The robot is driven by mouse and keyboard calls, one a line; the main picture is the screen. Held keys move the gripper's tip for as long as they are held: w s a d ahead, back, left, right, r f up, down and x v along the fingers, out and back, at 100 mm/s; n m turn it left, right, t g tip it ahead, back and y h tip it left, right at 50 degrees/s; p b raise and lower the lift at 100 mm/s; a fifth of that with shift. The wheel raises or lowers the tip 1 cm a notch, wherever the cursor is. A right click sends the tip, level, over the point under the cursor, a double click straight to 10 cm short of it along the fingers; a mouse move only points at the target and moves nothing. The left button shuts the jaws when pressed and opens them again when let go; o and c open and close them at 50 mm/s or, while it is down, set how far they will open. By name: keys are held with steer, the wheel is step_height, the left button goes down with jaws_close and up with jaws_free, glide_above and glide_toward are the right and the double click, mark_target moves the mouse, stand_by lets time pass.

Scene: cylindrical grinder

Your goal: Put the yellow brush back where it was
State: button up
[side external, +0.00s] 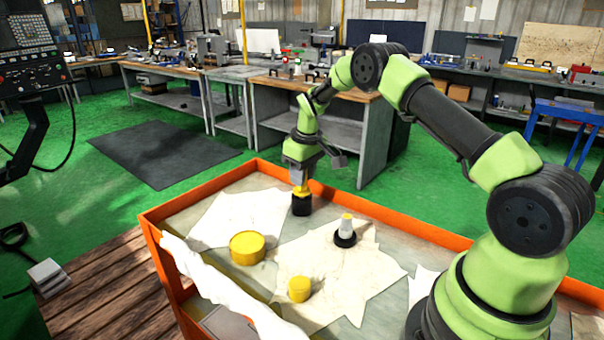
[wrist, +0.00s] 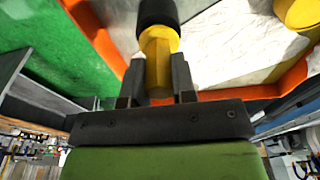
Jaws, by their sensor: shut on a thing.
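The yellow brush (side external: 300,191) has a yellow handle and a black lower end. It hangs upright below my gripper (side external: 301,182), near the far edge of the orange-rimmed tray (side external: 149,228). In the wrist view my gripper (wrist: 158,84) is shut on the yellow handle (wrist: 160,48), with one dark finger on each side. The black end (wrist: 157,12) points away from the gripper. I cannot tell whether the black end touches the tray floor or is just above it.
On white cloths (side external: 345,272) in the tray stand a large yellow tin (side external: 247,248), a small yellow cylinder (side external: 299,289) and a white-and-black piece with a yellow top (side external: 345,232). A white roll (side external: 225,290) lies along the near left side. Workbenches (side external: 320,135) stand behind.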

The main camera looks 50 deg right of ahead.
steer(key=shift+f, duration=0.25)
steer(key=shift+f, duration=0.25)
steer(key=o, duration=0.9)
steer(key=shift+o, duration=0.2)
